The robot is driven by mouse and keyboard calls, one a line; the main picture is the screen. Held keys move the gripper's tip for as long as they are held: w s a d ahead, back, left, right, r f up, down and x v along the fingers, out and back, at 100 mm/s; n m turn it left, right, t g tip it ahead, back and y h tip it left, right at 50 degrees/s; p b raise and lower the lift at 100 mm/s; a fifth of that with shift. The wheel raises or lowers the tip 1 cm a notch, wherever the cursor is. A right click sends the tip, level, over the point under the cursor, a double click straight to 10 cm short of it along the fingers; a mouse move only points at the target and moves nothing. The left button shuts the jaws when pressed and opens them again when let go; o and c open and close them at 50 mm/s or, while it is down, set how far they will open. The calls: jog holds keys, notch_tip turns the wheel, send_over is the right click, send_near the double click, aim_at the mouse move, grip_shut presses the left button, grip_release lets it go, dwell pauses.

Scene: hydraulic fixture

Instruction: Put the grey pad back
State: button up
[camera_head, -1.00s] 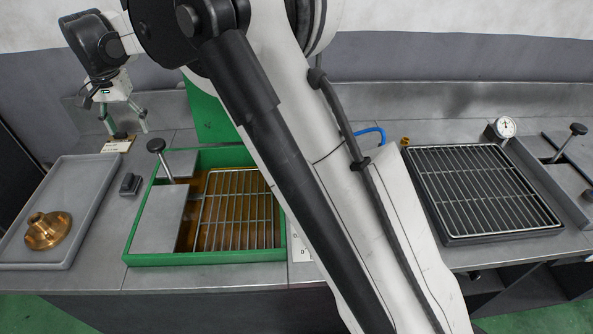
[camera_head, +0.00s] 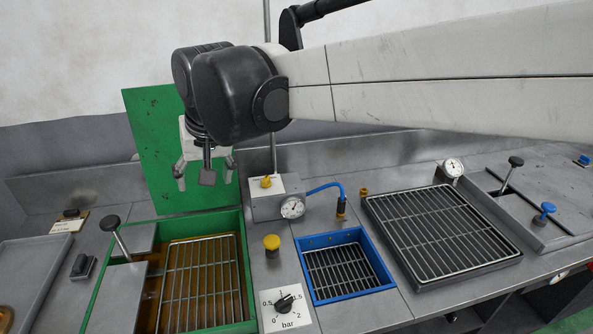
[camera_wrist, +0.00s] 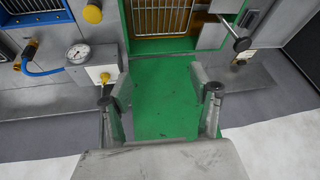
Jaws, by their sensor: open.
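My gripper (camera_head: 205,178) is open and empty, raised in front of the upright green panel behind the green tray. The wrist view shows its two fingers (camera_wrist: 160,92) spread apart, with nothing between them. A small dark grey block (camera_head: 83,265) sits on the bench between the grey tray and the green tray. Another small dark piece (camera_head: 70,213) rests on a tan labelled plate at the back left. I cannot tell for certain which of these is the grey pad. My gripper is to the right of both and touches neither.
The green tray (camera_head: 240,228) holds a wire rack and has a black-knobbed post (camera_head: 112,222). The green panel (camera_head: 145,115) stands behind it. A gauge box (camera_head: 265,205), blue-rimmed basin (camera_head: 306,241), yellow knob (camera_head: 271,243) and larger rack (camera_head: 440,230) lie to the right.

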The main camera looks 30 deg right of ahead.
jog(key=s+d+f, duration=0.2)
jog(key=s+d, duration=0.1)
jog(key=s, duration=0.2)
jog(key=s+d+f+t, duration=0.1)
jog(key=s+d+f, duration=0.2)
jog(key=s, duration=0.2)
jog(key=s+d+f+n+t+h, duration=0.1)
jog(key=s+d+f, duration=0.1)
jog(key=s, duration=0.3)
jog(key=shift+s+d+f, duration=0.25)
jog(key=shift+d+f, duration=0.1)
jog(key=shift+d, duration=0.3)
